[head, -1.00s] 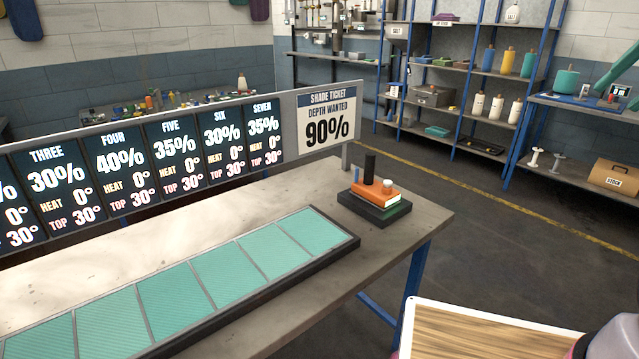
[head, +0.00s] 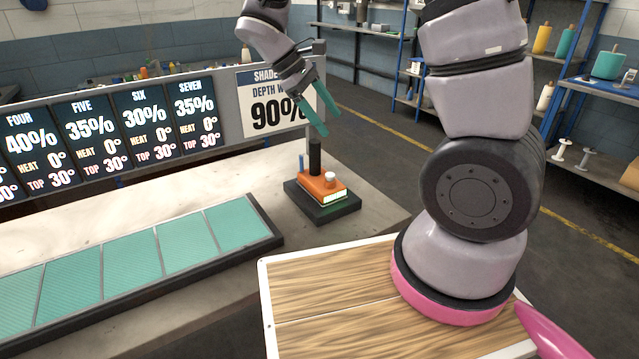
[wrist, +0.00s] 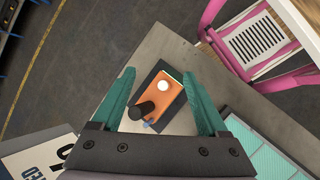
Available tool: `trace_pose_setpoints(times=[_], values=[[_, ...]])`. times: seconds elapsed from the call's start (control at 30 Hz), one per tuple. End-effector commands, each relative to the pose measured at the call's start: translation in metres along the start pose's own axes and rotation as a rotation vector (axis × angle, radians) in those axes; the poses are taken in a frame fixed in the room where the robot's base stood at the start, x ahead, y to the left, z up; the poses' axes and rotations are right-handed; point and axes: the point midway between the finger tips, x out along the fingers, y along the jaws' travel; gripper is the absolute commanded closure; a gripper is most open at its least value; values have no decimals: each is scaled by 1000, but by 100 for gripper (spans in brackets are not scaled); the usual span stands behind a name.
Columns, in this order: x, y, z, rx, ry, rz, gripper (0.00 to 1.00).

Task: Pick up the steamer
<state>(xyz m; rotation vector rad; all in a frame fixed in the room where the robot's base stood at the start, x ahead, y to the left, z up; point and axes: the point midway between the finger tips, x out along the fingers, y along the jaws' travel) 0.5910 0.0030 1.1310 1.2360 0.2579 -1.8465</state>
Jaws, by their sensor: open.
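The steamer (head: 321,188) looks like an orange block with a black upright cylinder, a small white knob and a thin blue peg. It sits on a black base (head: 342,211) at the table's right end. In the wrist view the steamer (wrist: 163,97) lies below and between my fingers, with the cylinder nearest the palm. My gripper (head: 322,115) has green fingers, spread open and empty. It hangs above the steamer, apart from it. In the wrist view my gripper (wrist: 165,95) frames the steamer between its fingertips.
A row of teal panels (head: 185,243) in a dark frame lies left of the steamer on the table. A display board with a shade ticket (head: 262,105) stands along the back edge, close to my gripper. Shelves (head: 375,70) stand across the clear floor.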

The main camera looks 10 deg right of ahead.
Motion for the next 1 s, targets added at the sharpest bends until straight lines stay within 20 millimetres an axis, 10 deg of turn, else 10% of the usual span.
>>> trace_pose_setpoints(times=[0.5,0.77,1.0], values=[[63,-61,-147,-684,-613,690,23],[72,-81,-178,-797,-747,871,23],[83,-60,-173,-804,-761,882,23]])
